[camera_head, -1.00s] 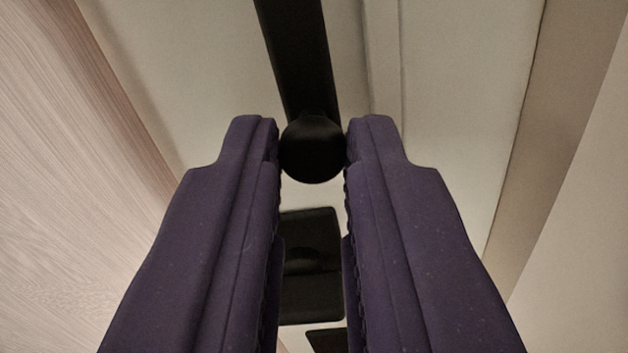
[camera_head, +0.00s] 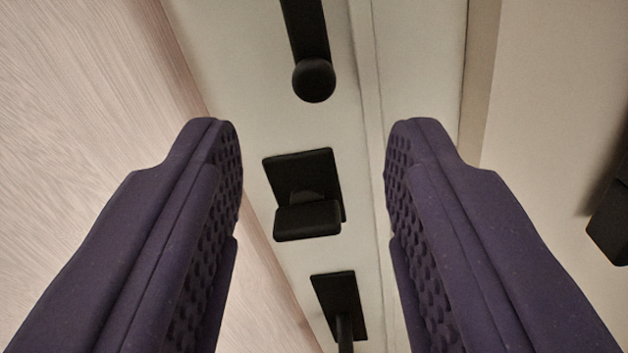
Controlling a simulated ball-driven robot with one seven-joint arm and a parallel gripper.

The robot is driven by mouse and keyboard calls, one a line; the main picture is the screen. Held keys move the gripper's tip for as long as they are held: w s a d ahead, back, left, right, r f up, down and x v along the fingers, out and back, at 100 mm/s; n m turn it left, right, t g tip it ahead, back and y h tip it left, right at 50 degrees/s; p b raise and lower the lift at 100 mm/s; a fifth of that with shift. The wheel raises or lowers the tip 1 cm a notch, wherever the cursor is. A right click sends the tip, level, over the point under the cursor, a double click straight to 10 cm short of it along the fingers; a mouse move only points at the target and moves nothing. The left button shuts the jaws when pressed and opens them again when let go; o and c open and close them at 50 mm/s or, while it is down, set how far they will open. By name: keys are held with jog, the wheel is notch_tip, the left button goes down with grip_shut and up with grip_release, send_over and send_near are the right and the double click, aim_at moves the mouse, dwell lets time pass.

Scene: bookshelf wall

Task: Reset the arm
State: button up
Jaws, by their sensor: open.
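My gripper (camera_head: 314,145) shows as two purple fingers with textured inner pads. The fingers are wide apart and nothing is between their tips. A black bar with a rounded end (camera_head: 314,80) lies beyond the fingertips, toward the top of the view, apart from both fingers. A black square plate with a block on it (camera_head: 305,195) is on the pale panel, seen through the gap between the fingers.
Another black plate with a thin stem (camera_head: 338,300) is lower down on the pale panel (camera_head: 230,50). A light wood-grain surface (camera_head: 80,120) fills the left. A dark object (camera_head: 610,215) shows at the right edge.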

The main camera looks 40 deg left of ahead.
jog(key=shift+v, duration=1.1)
